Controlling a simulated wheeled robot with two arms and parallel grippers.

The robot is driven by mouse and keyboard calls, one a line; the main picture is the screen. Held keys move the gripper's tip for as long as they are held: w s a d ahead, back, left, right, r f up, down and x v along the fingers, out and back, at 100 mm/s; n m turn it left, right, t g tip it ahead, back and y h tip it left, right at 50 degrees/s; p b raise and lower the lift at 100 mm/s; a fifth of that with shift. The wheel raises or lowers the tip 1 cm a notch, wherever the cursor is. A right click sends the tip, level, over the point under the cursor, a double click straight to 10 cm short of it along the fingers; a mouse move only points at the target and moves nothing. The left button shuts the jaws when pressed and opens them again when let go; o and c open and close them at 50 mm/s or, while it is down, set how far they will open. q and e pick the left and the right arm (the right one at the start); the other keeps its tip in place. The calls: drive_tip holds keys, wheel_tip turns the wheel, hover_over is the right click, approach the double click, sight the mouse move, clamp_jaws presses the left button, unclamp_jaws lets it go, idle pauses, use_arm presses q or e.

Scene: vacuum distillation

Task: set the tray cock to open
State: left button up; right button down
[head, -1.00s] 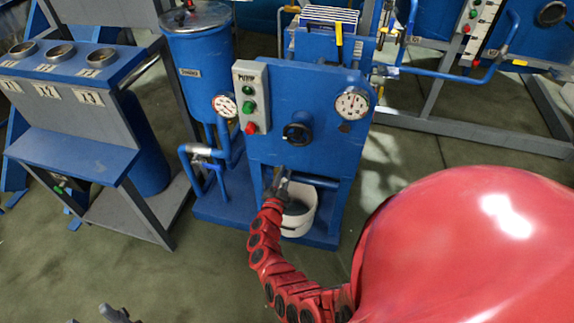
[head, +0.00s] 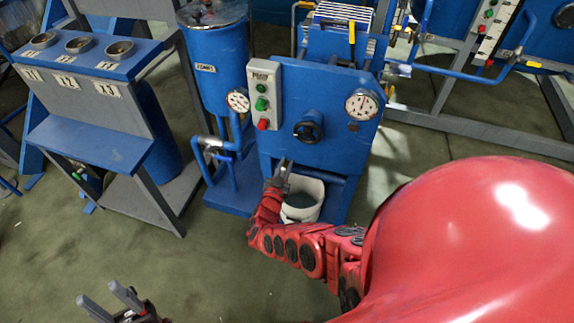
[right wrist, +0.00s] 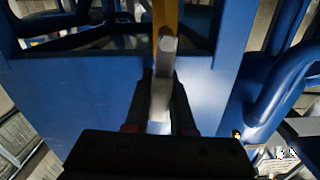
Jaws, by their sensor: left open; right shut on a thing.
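My right gripper (head: 283,170) is at the front of the blue pump unit, just above a white bucket. In the right wrist view its grey fingers (right wrist: 163,75) are together, with a yellow bar (right wrist: 165,14) right at their tips. The bar looks like the tray cock's handle. The gripper is shut on it, though the grip itself is mostly hidden. The cock's body cannot be made out in the head view. My left gripper (head: 112,299) is open and empty, low at the left over the floor.
The blue pump unit has a black handwheel (head: 308,127), a button box (head: 264,95) and a dial gauge (head: 362,104). The white bucket (head: 304,201) stands at its foot. A rack with several cups (head: 78,45) is at left. The floor in front is clear.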

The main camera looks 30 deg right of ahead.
drive_tip(key=shift+a+f+n, duration=0.1)
drive_tip(key=shift+a+n, duration=0.05)
drive_tip(key=shift+n, duration=0.25)
idle(0.4)
drive_tip(key=c, duration=0.8)
unclamp_jaws()
drive_tip(key=shift+w, duration=0.1)
drive_tip(key=shift+o, duration=0.2)
drive_tip(key=shift+s+a, duration=0.2)
drive_tip(key=shift+a, duration=0.05)
drive_tip(key=p+v, duration=0.4)
drive_tip(key=v, duration=1.2)
drive_tip(key=shift+s+a, duration=0.2)
drive_tip(key=shift+a, duration=0.15)
